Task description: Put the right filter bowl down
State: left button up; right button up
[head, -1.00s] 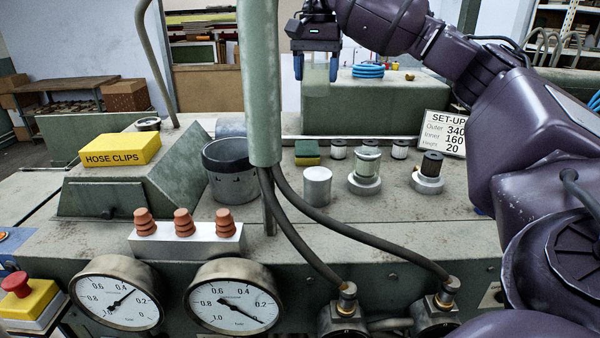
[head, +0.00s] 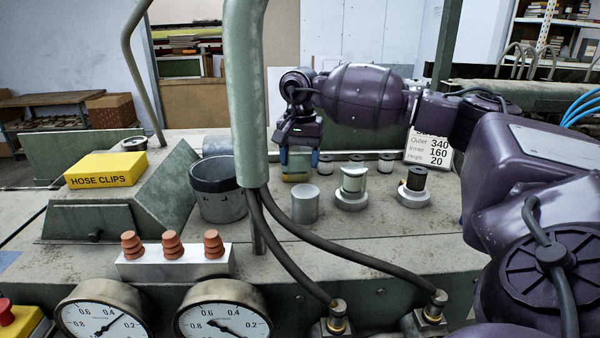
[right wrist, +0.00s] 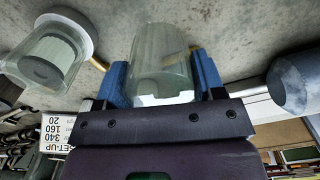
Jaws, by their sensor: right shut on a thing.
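My right gripper (head: 298,160) is shut on a clear glass filter bowl (right wrist: 160,50), held between its blue fingers. I cannot tell whether the bowl touches the deck. The right filter base (head: 413,200) carries a bare dark cartridge (head: 416,178). The base to its left (head: 351,203) has a pale cartridge under a clear bowl (head: 353,182), which also shows in the right wrist view (right wrist: 42,60). My left gripper is out of view.
A grey pot (head: 222,200) stands left of the thick green post (head: 246,100). Small cartridges (head: 386,162) and the set-up sign (head: 430,148) are behind the bases. Two dark hoses (head: 330,242) cross the front.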

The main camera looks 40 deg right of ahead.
aim_at(300, 174)
notch_tip(300, 174, down, 4)
jog(key=shift+r+p, duration=0.2)
jog(key=shift+p, duration=0.1)
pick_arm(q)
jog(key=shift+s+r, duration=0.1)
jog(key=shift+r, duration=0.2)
pick_arm(e)
jog(key=shift+f, duration=0.35)
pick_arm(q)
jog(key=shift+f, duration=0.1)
pick_arm(e)
jog(key=shift+f, duration=0.1)
jog(key=o, duration=1)
notch_tip(300, 174, up, 12)
jog(key=shift+r+b, duration=0.15)
jog(key=shift+b, duration=0.85)
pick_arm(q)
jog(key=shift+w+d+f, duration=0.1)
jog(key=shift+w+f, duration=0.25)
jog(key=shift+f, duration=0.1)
